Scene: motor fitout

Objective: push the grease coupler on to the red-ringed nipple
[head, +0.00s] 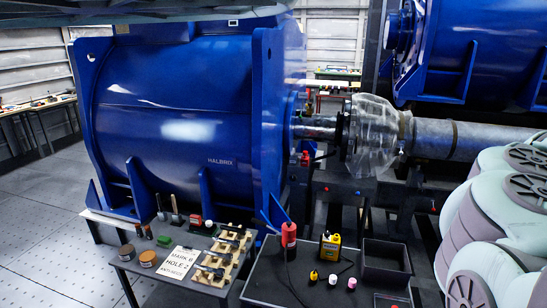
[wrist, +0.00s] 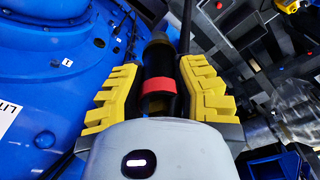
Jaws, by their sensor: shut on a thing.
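In the wrist view my gripper (wrist: 154,78), with yellow stepped finger pads, is shut on a dark cylinder that I take for the grease coupler (wrist: 158,62). A red band (wrist: 158,85) runs around the cylinder between the pads. Its far end is a dull brownish tip pointing away from me. I cannot make out a separate red-ringed nipple, nor tell whether the tip touches anything. Blue motor casing (wrist: 60,95) with bolts fills the left of that view. In the head view the blue motor (head: 185,125) stands at centre left. I cannot make out my gripper there.
A dark rod or hose (wrist: 187,22) rises close beside the held part. In the head view, a shaft (head: 318,131) and a plastic-wrapped coupling (head: 372,128) lie right of the motor.

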